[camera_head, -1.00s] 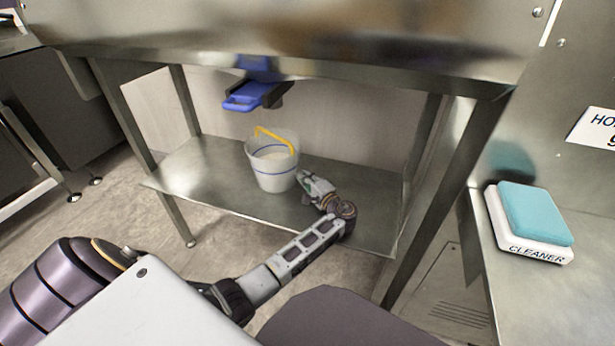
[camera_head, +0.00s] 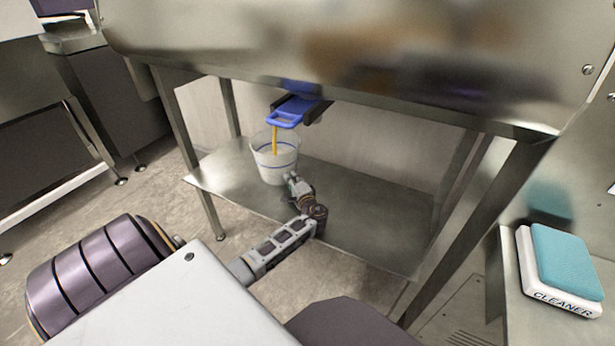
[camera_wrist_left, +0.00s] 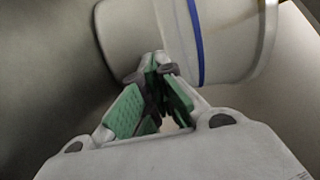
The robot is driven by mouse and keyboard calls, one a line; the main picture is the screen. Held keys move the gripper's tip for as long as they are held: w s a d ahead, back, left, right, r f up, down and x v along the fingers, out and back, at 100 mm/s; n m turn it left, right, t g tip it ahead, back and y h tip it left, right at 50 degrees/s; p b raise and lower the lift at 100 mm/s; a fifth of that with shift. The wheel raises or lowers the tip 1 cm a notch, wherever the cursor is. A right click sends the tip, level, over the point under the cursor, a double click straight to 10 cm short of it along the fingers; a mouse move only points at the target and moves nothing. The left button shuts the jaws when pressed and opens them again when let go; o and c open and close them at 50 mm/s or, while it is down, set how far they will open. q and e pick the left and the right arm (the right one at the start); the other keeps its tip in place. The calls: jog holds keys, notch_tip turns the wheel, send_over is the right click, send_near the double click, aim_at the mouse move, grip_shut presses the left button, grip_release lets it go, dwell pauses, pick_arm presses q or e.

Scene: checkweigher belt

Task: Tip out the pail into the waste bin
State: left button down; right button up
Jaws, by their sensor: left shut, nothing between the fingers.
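The white pail (camera_head: 268,172) with a blue stripe stands upright on the lower steel shelf (camera_head: 370,220). Its yellow handle (camera_head: 275,139) stands up, seen nearly edge-on, and something pale shows inside the pail. My left gripper (camera_head: 292,180) is low beside the pail's front right side. In the left wrist view the fingers (camera_wrist_left: 153,72) are shut with nothing held, close against or just short of the pail's wall (camera_wrist_left: 228,40); I cannot tell if they touch. My right gripper is not in view, and I see no waste bin.
A blue handled part (camera_head: 290,112) hangs under the table close above the pail. Table legs (camera_head: 470,235) frame the shelf. A teal pad in a white CLEANER tray (camera_head: 563,300) sits at the right. The shelf right of my gripper is clear.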

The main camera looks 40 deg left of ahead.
aim_at(279, 176)
pick_arm(q)
jog(key=a, duration=0.1)
jog(key=s+a, duration=0.1)
jog(key=a, duration=0.1)
jog(key=s+a, duration=0.1)
jog(key=a, duration=0.1)
jog(key=shift+a, duration=0.2)
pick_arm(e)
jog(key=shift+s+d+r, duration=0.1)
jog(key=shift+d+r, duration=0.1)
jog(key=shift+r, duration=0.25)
pick_arm(q)
jog(key=shift+w+d, duration=0.1)
jog(key=shift+d, duration=0.05)
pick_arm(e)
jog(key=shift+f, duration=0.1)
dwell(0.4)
